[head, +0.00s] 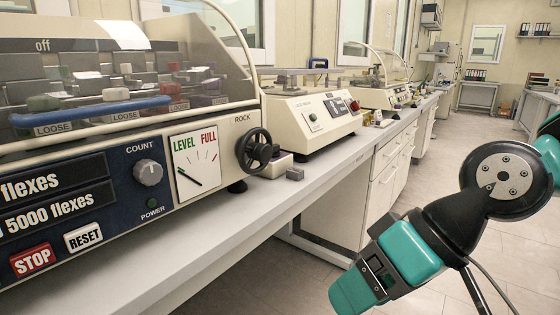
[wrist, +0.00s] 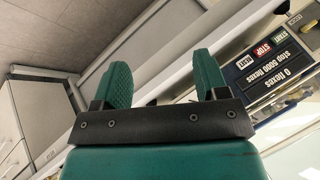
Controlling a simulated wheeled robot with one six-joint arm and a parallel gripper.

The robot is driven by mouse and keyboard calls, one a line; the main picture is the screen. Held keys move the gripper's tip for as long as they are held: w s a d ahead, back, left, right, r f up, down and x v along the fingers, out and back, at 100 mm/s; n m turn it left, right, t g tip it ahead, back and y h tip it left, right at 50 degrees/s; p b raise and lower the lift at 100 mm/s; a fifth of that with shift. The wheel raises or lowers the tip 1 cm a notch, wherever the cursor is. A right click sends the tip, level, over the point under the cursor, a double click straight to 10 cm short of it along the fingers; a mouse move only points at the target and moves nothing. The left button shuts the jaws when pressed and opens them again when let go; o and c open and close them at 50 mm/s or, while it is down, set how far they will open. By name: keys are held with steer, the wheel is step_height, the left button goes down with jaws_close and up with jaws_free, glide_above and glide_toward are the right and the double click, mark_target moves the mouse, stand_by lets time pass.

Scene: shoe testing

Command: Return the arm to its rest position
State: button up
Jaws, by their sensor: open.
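My arm (head: 458,212) stands at the right of the head view, folded over the aisle in front of the bench. My gripper (head: 352,290) hangs at the lower middle right, apart from the bench. In the wrist view my gripper (wrist: 162,88) shows two green fingers spread wide with nothing between them. The wrist view looks toward the bench edge and the flexing machine's panel, tilted.
The flexing machine (head: 60,205) fills the left, with its clear hood down over several coloured clamps. A long bench (head: 330,160) carries a second machine (head: 310,113) and more equipment farther back. A small grey block (head: 295,174) lies near the bench edge. The aisle floor (head: 480,130) is clear.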

steer(key=s+d+h, duration=0.3)
steer(key=s+d, duration=0.1)
steer(key=s, duration=0.1)
step_height(320, 180, up, 13)
steer(key=g+p, duration=0.1)
steer(key=p, duration=1.3)
steer(key=shift+s+d+n, duration=0.15)
steer(key=shift+d+n, duration=0.15)
steer(key=shift+d, duration=0.15)
steer(key=shift+r, duration=0.1)
stand_by(1.2)
